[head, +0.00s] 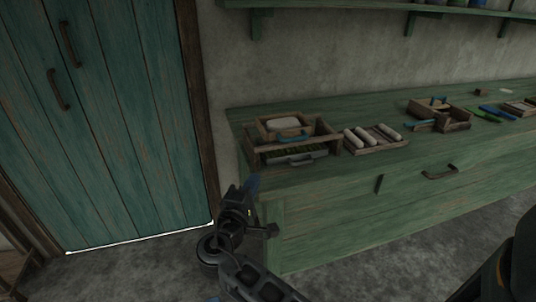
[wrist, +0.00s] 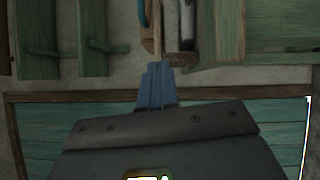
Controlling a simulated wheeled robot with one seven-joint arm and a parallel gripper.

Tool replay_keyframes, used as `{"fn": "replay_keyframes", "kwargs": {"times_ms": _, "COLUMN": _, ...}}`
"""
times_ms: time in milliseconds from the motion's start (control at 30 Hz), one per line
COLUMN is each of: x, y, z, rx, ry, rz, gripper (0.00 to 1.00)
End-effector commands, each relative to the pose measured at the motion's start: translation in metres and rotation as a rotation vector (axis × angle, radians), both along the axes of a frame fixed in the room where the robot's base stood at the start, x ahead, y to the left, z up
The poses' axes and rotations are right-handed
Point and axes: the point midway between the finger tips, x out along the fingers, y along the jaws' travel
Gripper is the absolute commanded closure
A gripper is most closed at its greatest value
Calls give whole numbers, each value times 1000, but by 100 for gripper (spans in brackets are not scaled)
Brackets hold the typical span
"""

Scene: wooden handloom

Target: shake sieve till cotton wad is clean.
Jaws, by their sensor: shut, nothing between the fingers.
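A small wooden sieve with a pale cotton wad (head: 284,124) in it sits at the left end of the green counter. A blue handle (head: 291,137) shows on the sieve's front. The sieve rests in or on a larger wooden frame (head: 325,133), with a tray holding something dark green below. I cannot tell how clean the wad is. My gripper (head: 252,184) is in front of the counter's left corner, lower than the sieve and apart from it. Its blue fingers (wrist: 157,85) are together and empty in the wrist view.
A wooden rack of pale rolls (head: 373,137) stands right of the frame. Farther right are a wooden box (head: 440,114) with blue-handled tools and some loose coloured items. A teal door (head: 110,120) stands left. A shelf (head: 380,7) runs above the counter (head: 390,165).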

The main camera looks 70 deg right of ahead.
Motion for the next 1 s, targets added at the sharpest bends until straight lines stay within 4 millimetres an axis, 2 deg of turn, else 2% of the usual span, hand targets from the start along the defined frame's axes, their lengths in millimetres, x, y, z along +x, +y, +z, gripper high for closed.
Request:
{"fn": "replay_keyframes", "kwargs": {"times_ms": 100, "x": 4, "y": -4, "z": 14, "rx": -53, "ry": 8, "rz": -35, "gripper": 100}}
{"fn": "replay_keyframes", "kwargs": {"times_ms": 267, "x": 5, "y": -16, "z": 19, "rx": -64, "ry": 9, "rz": -44, "gripper": 100}}
{"fn": "replay_keyframes", "kwargs": {"times_ms": 767, "x": 10, "y": -108, "z": 30, "rx": -62, "ry": 8, "rz": -44, "gripper": 100}}
{"fn": "replay_keyframes", "kwargs": {"times_ms": 800, "x": 3, "y": -112, "z": 31, "rx": -60, "ry": 10, "rz": -45, "gripper": 100}}
{"fn": "replay_keyframes", "kwargs": {"times_ms": 1000, "x": -12, "y": -127, "z": 34, "rx": -61, "ry": 10, "rz": -42, "gripper": 100}}
